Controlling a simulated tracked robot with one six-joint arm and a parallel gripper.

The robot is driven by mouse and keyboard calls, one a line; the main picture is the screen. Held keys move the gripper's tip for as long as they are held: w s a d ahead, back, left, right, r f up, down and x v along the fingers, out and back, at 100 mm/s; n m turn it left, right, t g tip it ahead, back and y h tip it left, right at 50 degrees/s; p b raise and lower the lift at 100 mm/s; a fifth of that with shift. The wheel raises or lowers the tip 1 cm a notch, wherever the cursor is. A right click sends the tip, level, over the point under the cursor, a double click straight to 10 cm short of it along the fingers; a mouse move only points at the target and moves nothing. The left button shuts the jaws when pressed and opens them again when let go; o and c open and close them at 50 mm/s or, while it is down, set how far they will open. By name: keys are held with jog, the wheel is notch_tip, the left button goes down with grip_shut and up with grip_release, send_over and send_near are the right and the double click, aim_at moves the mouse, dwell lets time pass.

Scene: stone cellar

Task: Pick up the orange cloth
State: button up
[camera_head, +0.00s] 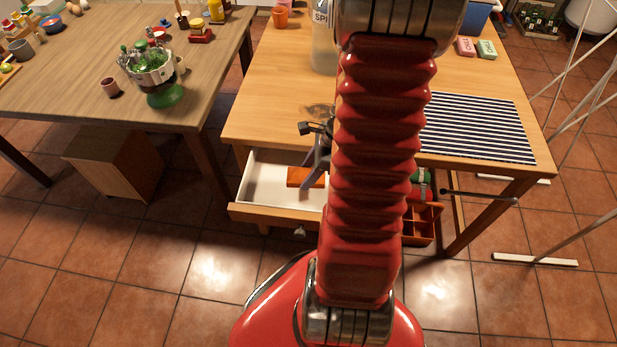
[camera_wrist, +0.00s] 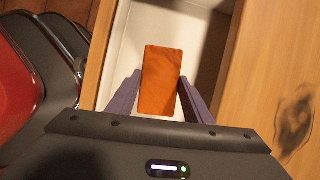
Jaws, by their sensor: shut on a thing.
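The orange cloth (camera_wrist: 161,70) looks like a flat folded rectangle in the wrist view. It lies between the two purple-grey fingers of my gripper (camera_wrist: 159,80), which is shut on its near end. In the head view the cloth (camera_head: 303,177) shows as a small orange strip within the open drawer (camera_head: 262,213), left of my red arm. My gripper (camera_head: 318,165) is there too, partly hidden by the arm. I cannot tell whether the cloth still touches the drawer floor.
The drawer's wooden sides (camera_wrist: 98,62) stand close by, and the table (camera_head: 270,100) overhangs its back. A striped mat (camera_head: 475,128) lies on that table. A compartmented orange box (camera_head: 420,222) is right of my arm. A second table (camera_head: 60,80) stands left.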

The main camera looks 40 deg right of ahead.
jog(key=shift+r, duration=2.7)
